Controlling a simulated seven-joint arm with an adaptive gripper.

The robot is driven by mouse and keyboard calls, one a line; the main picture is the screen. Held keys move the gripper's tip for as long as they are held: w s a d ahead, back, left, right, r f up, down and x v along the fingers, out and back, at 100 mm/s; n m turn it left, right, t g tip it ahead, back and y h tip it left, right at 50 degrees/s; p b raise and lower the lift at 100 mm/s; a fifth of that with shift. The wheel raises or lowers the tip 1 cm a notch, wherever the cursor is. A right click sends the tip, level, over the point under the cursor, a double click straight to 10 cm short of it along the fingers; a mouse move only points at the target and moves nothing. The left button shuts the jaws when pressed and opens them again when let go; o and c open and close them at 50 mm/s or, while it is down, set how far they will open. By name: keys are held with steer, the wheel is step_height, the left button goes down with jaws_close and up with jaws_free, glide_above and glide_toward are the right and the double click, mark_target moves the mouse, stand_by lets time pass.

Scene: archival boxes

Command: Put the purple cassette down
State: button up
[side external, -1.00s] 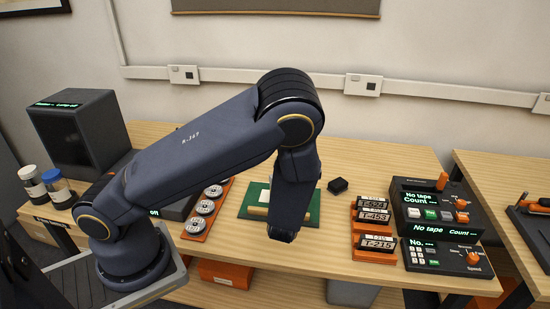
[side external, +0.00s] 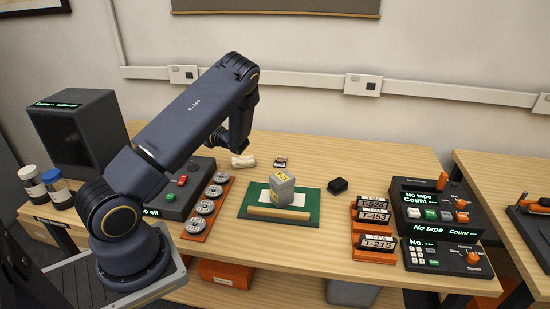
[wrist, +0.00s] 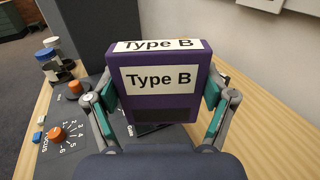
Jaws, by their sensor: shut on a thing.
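The purple cassette (wrist: 185,113), with white "Type B" labels on its face and top edge, fills the middle of the wrist view. My gripper (wrist: 163,92) is shut on it, one finger with a teal pad at each side. In the side view my gripper (side external: 214,141) is near the back right end of a dark control panel (side external: 165,205), and I cannot make out the cassette there. Its lower end is hidden in the wrist view, so I cannot tell whether it touches anything.
A dark monitor box (side external: 80,135) stands at the left. Round reels sit on an orange rack (side external: 197,230). A grey box (side external: 282,193) stands on a green mat (side external: 250,202). Labelled tapes (side external: 375,218) and tape machines (side external: 435,212) are at the right.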

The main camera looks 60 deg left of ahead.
steer(key=w+a+f, duration=0.3)
steer(key=f, duration=0.1)
steer(key=w+a+f, duration=0.2)
steer(key=a+f, duration=0.2)
steer(key=w+a+f, duration=0.3)
steer(key=f, duration=0.1)
steer(key=shift+w+a, duration=0.15)
steer(key=shift+w, duration=0.2)
steer(key=shift+f, duration=0.35)
steer(key=shift+f, duration=0.55)
steer(key=shift+f, duration=0.1)
